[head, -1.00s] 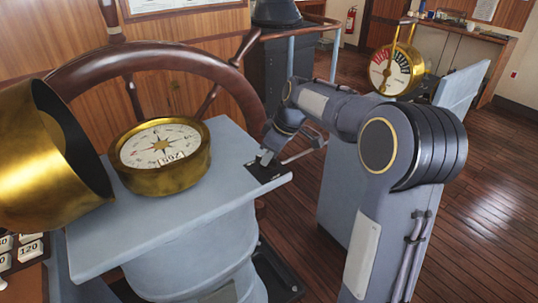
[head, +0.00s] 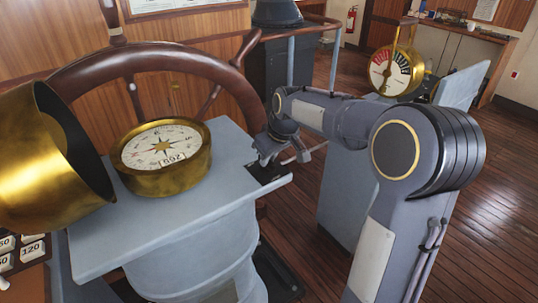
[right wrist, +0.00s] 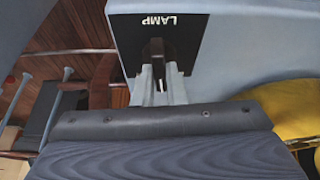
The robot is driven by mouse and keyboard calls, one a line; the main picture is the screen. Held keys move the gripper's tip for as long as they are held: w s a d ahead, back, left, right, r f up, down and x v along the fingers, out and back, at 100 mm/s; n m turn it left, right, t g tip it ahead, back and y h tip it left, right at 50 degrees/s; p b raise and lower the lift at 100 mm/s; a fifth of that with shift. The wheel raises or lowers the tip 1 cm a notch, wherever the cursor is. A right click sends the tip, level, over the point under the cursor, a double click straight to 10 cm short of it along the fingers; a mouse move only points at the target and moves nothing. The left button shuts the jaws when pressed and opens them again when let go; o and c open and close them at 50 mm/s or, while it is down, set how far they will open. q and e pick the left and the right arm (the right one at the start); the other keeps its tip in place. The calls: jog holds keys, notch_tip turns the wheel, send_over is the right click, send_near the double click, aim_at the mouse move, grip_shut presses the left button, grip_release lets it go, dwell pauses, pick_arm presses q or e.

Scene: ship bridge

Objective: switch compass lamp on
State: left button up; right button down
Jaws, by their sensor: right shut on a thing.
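The brass compass (head: 165,178) sits on the grey pedestal top (head: 215,195), its card facing up. A black lamp switch plate (head: 270,176) lies at the right edge of that top, partly covered by my right gripper (head: 264,160). In the right wrist view the plate (right wrist: 190,45) bears the word LAMP upside down. A dark switch lever (right wrist: 155,48) stands on it, between the fingertips of my right gripper (right wrist: 160,74), which is shut on it. The head view does not show the lever clearly. My left gripper is in neither view.
A large brass hood (head: 40,160) stands at the left beside the compass. The wooden wheel (head: 150,65) rises behind the pedestal. A brass telegraph dial (head: 392,70) is at the back right. Open wooden floor (head: 480,210) lies at the right.

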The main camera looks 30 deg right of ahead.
jog(key=m+h+p, duration=0.1)
jog(key=m, duration=0.2)
jog(key=shift+a+m+h, duration=0.15)
jog(key=shift+m+h, duration=0.15)
jog(key=shift+a+m+g+h, duration=0.1)
jog(key=shift+m+g+h, duration=0.3)
jog(key=shift+m, duration=1.3)
jog(key=c, duration=1.5)
grip_release()
jog(key=shift+o, duration=0.2)
jog(key=shift+r, duration=0.1)
jog(key=v, duration=0.7)
jog(key=shift+s+a+r, duration=0.15)
jog(key=shift+s+r, duration=0.05)
